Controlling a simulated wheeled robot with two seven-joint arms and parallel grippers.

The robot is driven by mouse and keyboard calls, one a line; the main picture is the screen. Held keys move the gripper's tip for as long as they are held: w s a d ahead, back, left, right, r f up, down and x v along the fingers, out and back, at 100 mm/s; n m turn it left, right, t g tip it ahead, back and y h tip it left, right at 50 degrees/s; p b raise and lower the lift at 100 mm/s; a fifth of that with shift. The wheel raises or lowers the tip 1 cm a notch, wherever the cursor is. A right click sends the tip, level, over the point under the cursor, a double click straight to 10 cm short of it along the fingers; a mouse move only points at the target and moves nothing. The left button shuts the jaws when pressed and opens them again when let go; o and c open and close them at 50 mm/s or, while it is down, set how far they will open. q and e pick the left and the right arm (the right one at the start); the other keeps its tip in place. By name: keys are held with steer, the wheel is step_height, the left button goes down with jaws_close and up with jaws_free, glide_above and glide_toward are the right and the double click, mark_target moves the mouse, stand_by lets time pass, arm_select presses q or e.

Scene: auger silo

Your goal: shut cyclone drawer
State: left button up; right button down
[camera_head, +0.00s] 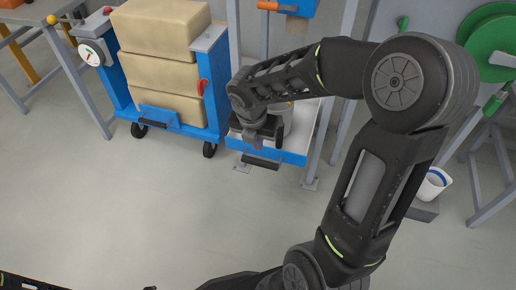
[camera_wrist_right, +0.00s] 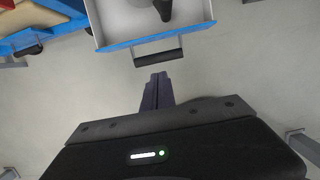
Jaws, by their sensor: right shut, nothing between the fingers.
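The cyclone drawer has a blue front (camera_head: 292,157) and a black bar handle (camera_head: 262,162). It stands pulled out at the foot of the grey-framed stand, with its pale inside showing behind the front. In the right wrist view the blue drawer front (camera_wrist_right: 190,37) and the handle (camera_wrist_right: 159,57) lie at the top, just beyond the fingertips. My right gripper (camera_head: 254,142) is shut and empty, in front of the drawer near the handle. In the right wrist view its closed fingers (camera_wrist_right: 156,80) point at the handle with a small gap in the picture. My left gripper is not seen.
A blue cart with stacked tan sacks (camera_head: 165,70) stands left of the drawer. A white bucket (camera_head: 433,184) and a green reel (camera_head: 490,42) are at the right. The floor (camera_head: 150,215) in front is clear.

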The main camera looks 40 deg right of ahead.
mark_target(264, 147)
steer(key=shift+f, duration=0.1)
steer(key=b+x, duration=0.5)
steer(key=x, duration=0.5)
steer(key=shift+d+f+b, duration=0.15)
steer(key=shift+f+b, duration=0.15)
steer(key=shift+b, duration=0.05)
steer(key=shift+w+d+r, duration=0.15)
steer(key=shift+w+d, duration=0.25)
steer(key=shift+d, duration=0.15)
steer(key=shift+w+d+r, duration=0.15)
steer(key=shift+w+d, duration=0.2)
steer(key=shift+d, duration=0.2)
steer(key=shift+w+d, duration=0.3)
steer(key=shift+d, duration=0.1)
steer(key=shift+r, duration=0.1)
steer(key=shift+d, duration=0.1)
